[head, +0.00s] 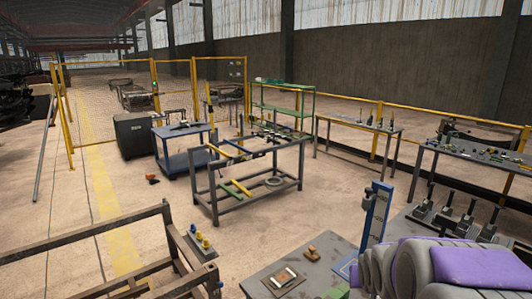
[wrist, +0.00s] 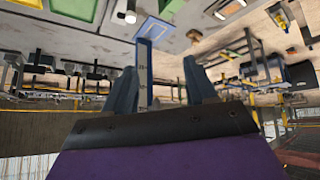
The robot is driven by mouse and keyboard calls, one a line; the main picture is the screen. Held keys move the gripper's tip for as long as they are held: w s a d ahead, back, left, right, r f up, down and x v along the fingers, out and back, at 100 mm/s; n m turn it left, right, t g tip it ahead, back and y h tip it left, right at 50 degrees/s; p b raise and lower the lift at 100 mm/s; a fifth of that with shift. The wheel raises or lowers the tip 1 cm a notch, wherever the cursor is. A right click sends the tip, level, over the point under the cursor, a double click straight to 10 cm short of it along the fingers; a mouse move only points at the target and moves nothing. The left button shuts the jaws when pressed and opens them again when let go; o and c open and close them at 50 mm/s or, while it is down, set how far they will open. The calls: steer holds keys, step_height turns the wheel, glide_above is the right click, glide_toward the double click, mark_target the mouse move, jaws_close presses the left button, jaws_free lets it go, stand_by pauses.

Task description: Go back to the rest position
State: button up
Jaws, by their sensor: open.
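My gripper (wrist: 158,88) shows in the wrist view with its two dark fingers apart and nothing held between them. The wrist picture is upside down, with tabletops at the top. A blue upright post (wrist: 144,75) shows beyond the fingers, in the gap between them; I cannot tell how far off it is. In the head view the same-looking blue post (head: 376,215) stands just left of my purple and grey arm (head: 470,265), which is folded at the bottom right. My gripper's fingers cannot be made out in the head view.
A grey table (head: 262,275) at the bottom centre bears a small tray and an orange-brown piece. A metal frame (head: 155,215) stands at the left front, a grey rack (head: 300,165) mid-floor. A workbench (head: 470,155) is at the right. Bare floor (head: 115,190) lies left of the rack.

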steer(key=s+a+f+g+b, duration=0.1)
steer(key=s+a+g, duration=0.2)
steer(key=s, duration=0.9)
steer(key=s+a+f+n+g+y+b, duration=0.1)
steer(key=s+a+g, duration=0.2)
steer(key=s, duration=0.9)
steer(key=s+a+f+g+y+b, duration=0.1)
steer(key=s+a+g, duration=0.2)
steer(key=s, duration=0.9)
steer(key=a, duration=0.2)
steer(key=shift+a+f+n+b, duration=0.3)
steer(key=shift+f+n+b, duration=0.05)
steer(key=shift+f+n, duration=0.05)
steer(key=shift+w+d, duration=0.1)
